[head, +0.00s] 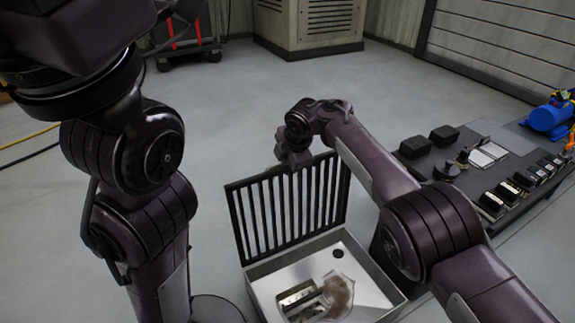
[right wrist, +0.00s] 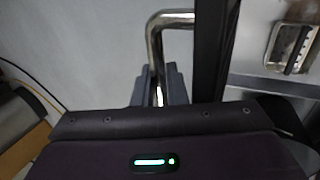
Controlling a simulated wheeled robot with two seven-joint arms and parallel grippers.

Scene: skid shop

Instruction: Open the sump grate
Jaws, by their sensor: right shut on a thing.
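The sump grate (head: 290,205), a dark barred panel, stands raised and nearly upright at the back of the sump box (head: 375,277). The box is open at the top, with a pale inside, a slotted metal piece (head: 300,298) and a brown stain. My right gripper (head: 294,158) is at the grate's upper edge. In the right wrist view my right gripper (right wrist: 159,88) is shut on the bent metal handle (right wrist: 155,45), beside the dark grate edge (right wrist: 207,60). My left arm crosses the left of the head view; its gripper is out of view.
A dark skid (head: 520,205) with black blocks, several small boxes and a blue motor (head: 548,118) lies at the right. A cabinet (head: 310,25) and a wheeled cart (head: 185,45) stand at the back. A yellow cable (head: 30,138) lies at the left. The middle floor is clear.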

